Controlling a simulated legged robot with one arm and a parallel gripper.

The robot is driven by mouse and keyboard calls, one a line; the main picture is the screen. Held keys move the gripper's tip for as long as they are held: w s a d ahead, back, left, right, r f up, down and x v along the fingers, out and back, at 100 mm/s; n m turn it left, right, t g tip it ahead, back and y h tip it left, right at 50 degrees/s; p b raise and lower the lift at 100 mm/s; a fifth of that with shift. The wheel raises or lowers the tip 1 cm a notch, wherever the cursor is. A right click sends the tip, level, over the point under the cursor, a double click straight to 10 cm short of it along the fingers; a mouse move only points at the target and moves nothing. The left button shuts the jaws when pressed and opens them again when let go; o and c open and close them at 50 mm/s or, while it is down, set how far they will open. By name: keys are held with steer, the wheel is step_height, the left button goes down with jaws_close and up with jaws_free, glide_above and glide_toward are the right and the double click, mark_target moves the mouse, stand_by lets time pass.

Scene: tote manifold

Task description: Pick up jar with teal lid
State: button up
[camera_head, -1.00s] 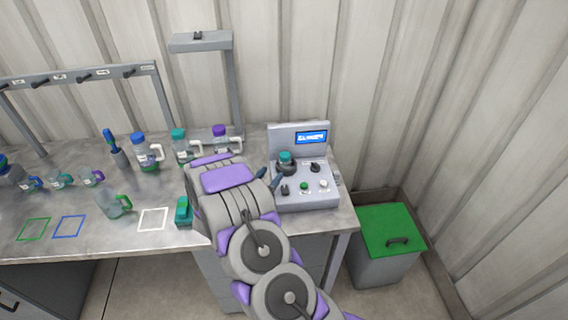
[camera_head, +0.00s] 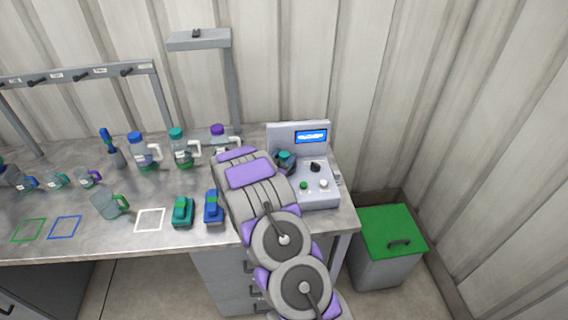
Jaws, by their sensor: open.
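The jar with the teal lid (camera_head: 181,151) stands upright at the back of the metal workbench. It is clear, with a white handle on its right side and green at its lower part. A blue-lidded jar (camera_head: 141,152) stands to its left, and a purple-lidded jar (camera_head: 217,132) stands to its right, partly covered by my arm. My arm crosses the bench right of the teal-lidded jar, apart from it in the picture. My gripper is hidden behind the arm's own links, so I cannot make out its fingers.
A grey control station (camera_head: 318,185) with a screen, buttons and a dark teal-topped part stands at right. Teal (camera_head: 183,211) and blue (camera_head: 213,207) blocky items lie near the front edge. A clear green-handled mug (camera_head: 105,205) stands left. A green-lidded bin (camera_head: 392,232) is on the floor.

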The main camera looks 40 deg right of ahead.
steer(key=shift+d, duration=0.2)
steer(key=shift+a, duration=0.1)
steer(key=c, duration=0.8)
steer(key=shift+c, duration=0.2)
